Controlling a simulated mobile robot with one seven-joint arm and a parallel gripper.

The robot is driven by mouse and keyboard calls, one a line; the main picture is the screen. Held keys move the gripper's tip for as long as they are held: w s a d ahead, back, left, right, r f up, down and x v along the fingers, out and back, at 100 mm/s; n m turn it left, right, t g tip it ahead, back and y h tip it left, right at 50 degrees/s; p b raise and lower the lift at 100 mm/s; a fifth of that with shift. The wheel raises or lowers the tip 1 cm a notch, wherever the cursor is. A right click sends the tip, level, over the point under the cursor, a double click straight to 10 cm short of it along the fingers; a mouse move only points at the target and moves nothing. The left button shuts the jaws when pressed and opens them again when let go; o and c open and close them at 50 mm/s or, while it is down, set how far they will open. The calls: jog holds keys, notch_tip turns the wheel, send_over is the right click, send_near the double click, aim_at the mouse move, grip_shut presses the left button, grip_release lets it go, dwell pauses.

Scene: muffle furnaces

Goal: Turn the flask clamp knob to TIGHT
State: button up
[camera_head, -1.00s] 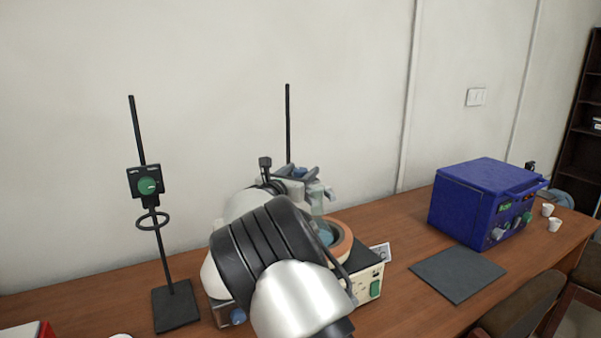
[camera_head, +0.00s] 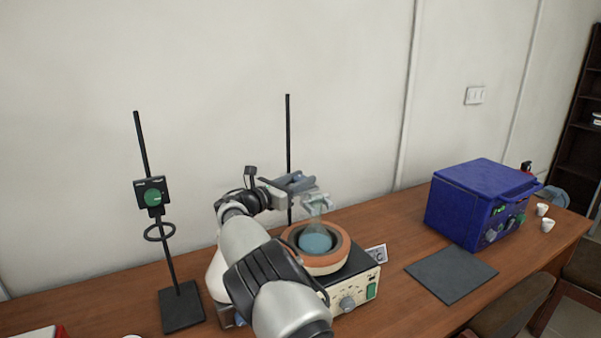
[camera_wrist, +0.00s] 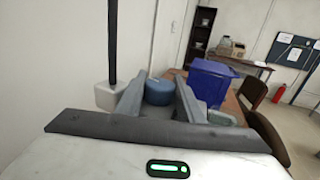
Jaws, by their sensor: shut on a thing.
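A blue round knob (camera_wrist: 158,91) sits between the two grey fingers of my gripper (camera_wrist: 160,100) in the wrist view, and the gripper is shut on it. Its marking cannot be read. A pale block (camera_wrist: 105,96) on the black rod is beside it. In the head view my gripper (camera_head: 297,183) is at the rod (camera_head: 288,140), above the flask (camera_head: 316,240). The flask holds blue liquid and sits upright in an orange-rimmed heating mantle (camera_head: 338,262). The knob is mostly hidden by the fingers in the head view.
A stand with a green knob (camera_head: 152,198) and a ring (camera_head: 160,232) is at the left. A blue furnace (camera_head: 470,205) and a dark mat (camera_head: 450,273) are at the right. The wall is close behind the rod. Free tabletop (camera_head: 395,235) lies between the mantle and furnace.

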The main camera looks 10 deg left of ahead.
jog(key=shift+r+m+g+h, duration=0.2)
jog(key=shift+m+g+h, duration=0.2)
jog(key=shift+h, duration=0.1)
jog(key=o, duration=1.1)
jog(key=shift+c, duration=0.2)
jog(key=shift+f, duration=0.15)
jog(key=shift+s+a, duration=0.1)
jog(key=v, duration=1.7)
jog(key=shift+a, duration=0.15)
